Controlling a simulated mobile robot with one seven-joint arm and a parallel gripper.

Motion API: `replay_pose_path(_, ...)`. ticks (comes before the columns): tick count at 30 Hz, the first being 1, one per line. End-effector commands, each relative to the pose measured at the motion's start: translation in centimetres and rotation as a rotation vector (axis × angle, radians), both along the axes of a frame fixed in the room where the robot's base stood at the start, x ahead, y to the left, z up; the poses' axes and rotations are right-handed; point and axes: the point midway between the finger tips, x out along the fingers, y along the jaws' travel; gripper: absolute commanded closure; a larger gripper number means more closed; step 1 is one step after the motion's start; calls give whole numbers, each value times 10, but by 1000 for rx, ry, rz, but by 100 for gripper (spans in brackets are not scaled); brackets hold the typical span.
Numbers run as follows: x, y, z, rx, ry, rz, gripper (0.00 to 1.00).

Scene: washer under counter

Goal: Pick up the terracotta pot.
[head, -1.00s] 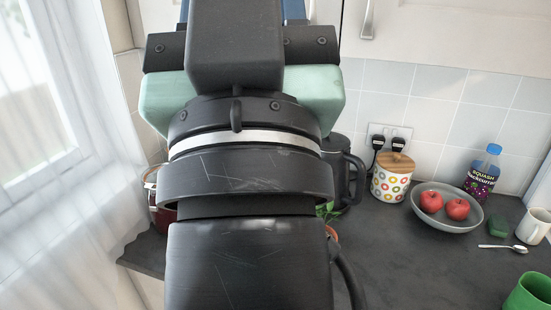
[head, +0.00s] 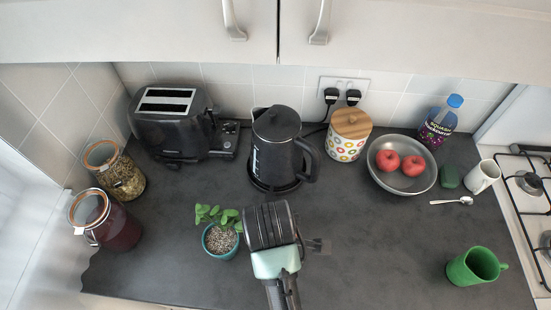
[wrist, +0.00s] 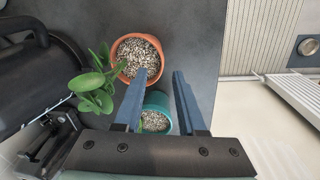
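The terracotta pot (wrist: 114,52) shows in the wrist view, filled with pale gravel, beyond my fingertips and slightly left. Green leaves (wrist: 97,82) lie at its left side. In the head view the pot is not visible. A teal pot (wrist: 154,97) shows nearer, partly behind my left finger. In the head view, the teal pot (head: 220,254), with gravel and leaves near it, stands on the counter just left of my arm. My gripper (wrist: 160,72) is open, two blue fingers apart with nothing held between them.
A black kettle (head: 277,150) and a toaster (head: 170,125) stand behind. Two jars (head: 112,172) are at left. A fruit bowl (head: 378,180), a patterned canister (head: 346,146) and a green mug (head: 462,268) are at right. The counter (head: 380,240) right of my arm is clear.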

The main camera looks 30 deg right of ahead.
Motion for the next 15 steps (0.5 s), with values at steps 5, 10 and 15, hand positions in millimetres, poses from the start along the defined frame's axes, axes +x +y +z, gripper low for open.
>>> replay_pose_path(5,3,-2,-32,1,1,-2,60)
replay_pose_path(10,5,-4,-46,-1,-4,-2,60)
replay_pose_path(15,4,-4,-58,1,-1,-2,60)
